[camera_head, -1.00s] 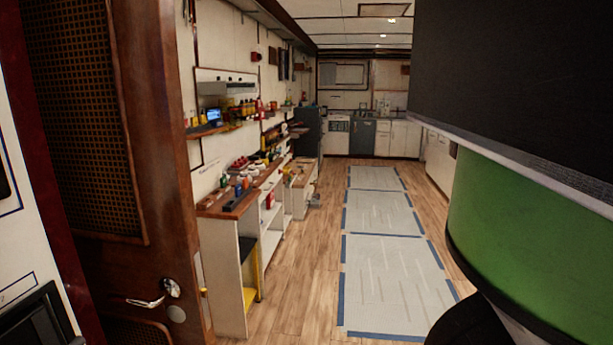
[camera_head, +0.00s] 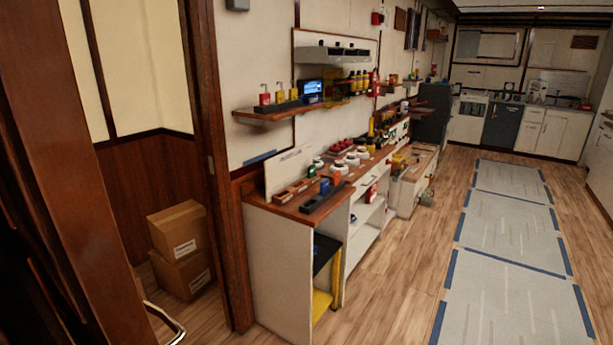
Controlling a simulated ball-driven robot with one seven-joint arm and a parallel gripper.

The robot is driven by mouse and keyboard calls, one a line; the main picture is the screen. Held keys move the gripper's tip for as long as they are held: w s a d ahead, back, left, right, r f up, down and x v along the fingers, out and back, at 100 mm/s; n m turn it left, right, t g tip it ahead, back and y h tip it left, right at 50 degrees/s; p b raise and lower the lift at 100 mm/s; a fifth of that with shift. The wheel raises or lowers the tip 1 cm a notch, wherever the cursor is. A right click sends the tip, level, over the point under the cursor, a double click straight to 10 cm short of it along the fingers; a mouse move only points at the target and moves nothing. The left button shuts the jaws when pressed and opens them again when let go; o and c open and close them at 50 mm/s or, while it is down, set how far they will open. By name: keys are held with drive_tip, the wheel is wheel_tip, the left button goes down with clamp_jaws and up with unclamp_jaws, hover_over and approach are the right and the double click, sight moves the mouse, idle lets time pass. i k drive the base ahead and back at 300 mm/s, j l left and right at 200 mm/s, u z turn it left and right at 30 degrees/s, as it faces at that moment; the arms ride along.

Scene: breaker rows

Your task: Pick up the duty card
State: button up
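I cannot make out a duty card for certain in the head view. A pale upright panel or sheet (camera_head: 288,172) leans against the wall at the near end of the long workbench (camera_head: 322,202); I cannot tell what it is. Small red, blue, green and white items stand on the bench top, too small to read. My gripper is not in view.
A brown door with a metal handle (camera_head: 165,324) stands close at the left. Two cardboard boxes (camera_head: 178,228) are stacked beyond the doorway. A wall shelf (camera_head: 280,112) hangs above the bench. Grey floor mats (camera_head: 515,258) edged in blue lie right, with bare wooden floor between.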

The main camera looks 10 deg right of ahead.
sight(312, 170)
drive_tip(key=i+l, duration=0.35)
drive_tip(key=i, duration=0.25)
drive_tip(key=i+l, duration=0.35)
drive_tip(key=i, duration=0.25)
drive_tip(key=i+l, duration=0.35)
drive_tip(key=i, duration=0.25)
drive_tip(key=i+l, duration=0.35)
drive_tip(key=i, duration=0.25)
drive_tip(key=i+l+u, duration=0.1)
drive_tip(key=i+l, duration=0.3)
drive_tip(key=i, duration=0.2)
drive_tip(key=u, duration=0.45)
drive_tip(key=i+l+u, duration=0.15)
drive_tip(key=u, duration=0.75)
drive_tip(key=i+l, duration=0.05)
drive_tip(key=l, duration=0.05)
